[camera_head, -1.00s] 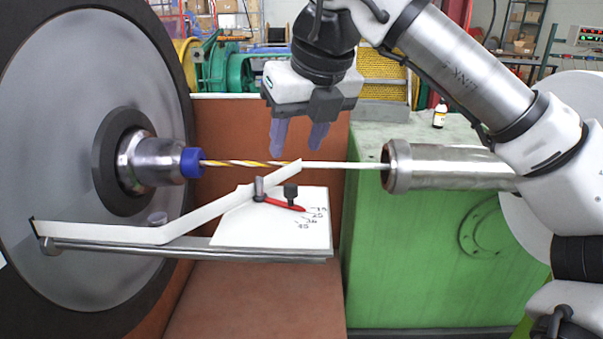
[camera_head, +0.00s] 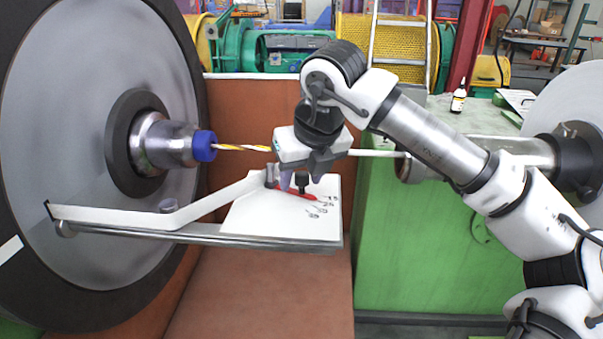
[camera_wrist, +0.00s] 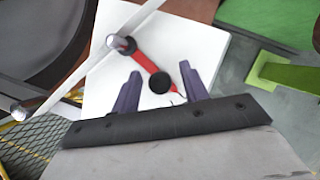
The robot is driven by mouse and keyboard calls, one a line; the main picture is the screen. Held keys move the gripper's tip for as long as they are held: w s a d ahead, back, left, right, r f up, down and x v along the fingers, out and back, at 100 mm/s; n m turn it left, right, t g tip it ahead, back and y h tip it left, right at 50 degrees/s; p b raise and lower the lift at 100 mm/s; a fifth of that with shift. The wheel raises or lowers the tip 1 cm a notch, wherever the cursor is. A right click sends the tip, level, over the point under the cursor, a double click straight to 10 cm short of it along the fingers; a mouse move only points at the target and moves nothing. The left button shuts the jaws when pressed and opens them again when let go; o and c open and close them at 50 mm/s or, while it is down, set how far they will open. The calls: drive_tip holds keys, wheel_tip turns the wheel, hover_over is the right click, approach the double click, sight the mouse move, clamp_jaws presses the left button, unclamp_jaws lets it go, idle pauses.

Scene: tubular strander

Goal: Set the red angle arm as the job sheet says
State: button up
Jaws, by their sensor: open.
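The red angle arm (camera_head: 297,193) lies on a white plate (camera_head: 285,222) with handwritten numbers at its right. It runs from a metal post (camera_head: 269,174) towards the upper numbers; its exact reading is too small to tell. A black knob (camera_head: 302,178) stands on the arm. My gripper (camera_head: 302,184) is open and low over the plate at the knob. In the wrist view, the red arm (camera_wrist: 145,60) and black knob (camera_wrist: 159,84) show between the two fingers (camera_wrist: 160,74), apart from both. A white strip (camera_head: 215,202) bends around the post.
A yellow-and-white strand (camera_head: 240,147) runs from the blue nozzle (camera_head: 204,146) behind my gripper towards a metal tube (camera_head: 520,152). A steel rail (camera_head: 200,238) edges the plate's front. Papers (camera_head: 515,100) and a small bottle (camera_head: 458,99) are on the green machine (camera_head: 420,240).

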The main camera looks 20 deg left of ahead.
drive_tip(key=shift+a+f, duration=0.1)
drive_tip(key=shift+f, duration=0.25)
drive_tip(key=shift+c, duration=0.4)
clamp_jaws()
drive_tip(key=shift+w+f+n+b, duration=0.1)
drive_tip(key=shift+w+n+b, duration=0.2)
drive_tip(key=shift+b, duration=0.15)
drive_tip(key=shift+w+n+g+y+b, duration=0.3)
drive_tip(key=shift+w+n+g, duration=0.1)
drive_tip(key=shift+n, duration=0.3)
drive_tip(key=shift+o, duration=0.4)
unclamp_jaws()
